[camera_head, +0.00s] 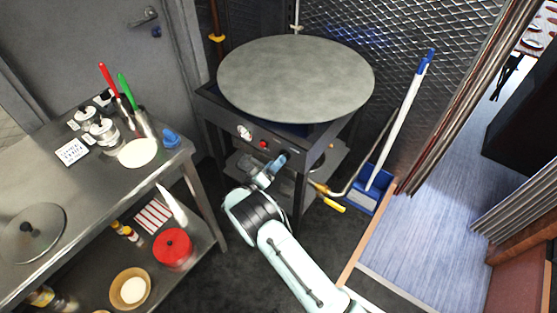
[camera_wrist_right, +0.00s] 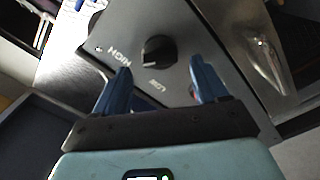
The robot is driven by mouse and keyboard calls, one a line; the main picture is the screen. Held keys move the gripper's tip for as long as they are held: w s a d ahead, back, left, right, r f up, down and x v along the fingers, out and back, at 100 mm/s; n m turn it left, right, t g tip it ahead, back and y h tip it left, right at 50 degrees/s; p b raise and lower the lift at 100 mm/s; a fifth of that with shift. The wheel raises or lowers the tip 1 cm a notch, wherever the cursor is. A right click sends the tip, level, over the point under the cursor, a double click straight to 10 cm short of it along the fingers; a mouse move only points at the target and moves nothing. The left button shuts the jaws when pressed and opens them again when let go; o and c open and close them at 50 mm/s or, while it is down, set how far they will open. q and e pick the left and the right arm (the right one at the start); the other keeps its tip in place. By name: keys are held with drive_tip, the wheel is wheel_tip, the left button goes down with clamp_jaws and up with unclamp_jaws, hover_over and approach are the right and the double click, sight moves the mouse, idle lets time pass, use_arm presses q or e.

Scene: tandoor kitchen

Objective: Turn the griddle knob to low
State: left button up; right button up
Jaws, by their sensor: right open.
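The griddle (camera_head: 296,78) has a large round grey plate on a dark stand, with a control panel on its front. In the right wrist view the black griddle knob (camera_wrist_right: 158,48) sits on the grey panel (camera_wrist_right: 190,28), with the labels HIGH (camera_wrist_right: 119,57) and LOW (camera_wrist_right: 157,84) beside it. I cannot tell clearly where the knob points. My right gripper (camera_head: 274,163) is at the front panel. Its two blue fingers are apart in the wrist view, one on each side of the knob, which appears beyond and between the tips. No contact is visible. My left gripper is out of view.
A gauge (camera_head: 244,132) and red button (camera_head: 263,144) are left of my gripper on the panel. A yellow-handled gas pipe (camera_head: 333,205) is just right. A steel table (camera_head: 95,190) stands left; a blue dustpan (camera_head: 360,202) and broom stand right.

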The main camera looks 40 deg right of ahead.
drive_tip(key=shift+x, duration=1.35)
drive_tip(key=c, duration=1.1)
drive_tip(key=shift+o, duration=0.2)
drive_tip(key=shift+n, duration=0.4)
drive_tip(key=shift+f+n+b, duration=0.15)
drive_tip(key=shift+n+b, duration=0.55)
drive_tip(key=shift+n, duration=2.55)
drive_tip(key=shift+f+n+b, duration=0.1)
drive_tip(key=shift+n+b, duration=0.55)
drive_tip(key=shift+n, duration=2.6)
